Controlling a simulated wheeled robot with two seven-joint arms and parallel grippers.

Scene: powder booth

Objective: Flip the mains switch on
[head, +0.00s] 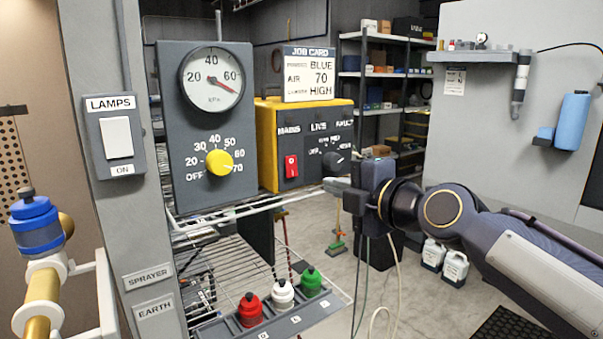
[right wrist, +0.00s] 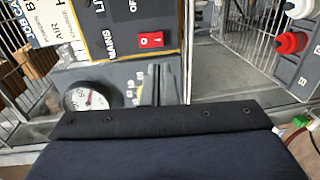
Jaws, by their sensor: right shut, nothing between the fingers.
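The mains switch (head: 291,167) is a red rocker under the label MAINS on the dark front panel of the yellow control box (head: 268,150). It also shows in the right wrist view (right wrist: 151,40), with marks on its face. I cannot tell for sure which side is pressed in. My right gripper (head: 331,185) is shut and empty. Its fingertips point left, just below the dark selector knob (head: 333,160), to the right of the switch and apart from it. My left gripper is not in view.
A grey panel with a gauge (head: 211,78) and yellow knob (head: 219,163) stands left of the box. A job card (head: 309,75) stands on top. A wire rack (head: 225,265) and tray with red, white and green capped pots (head: 283,293) lie below. A lamps switch (head: 117,137) is left.

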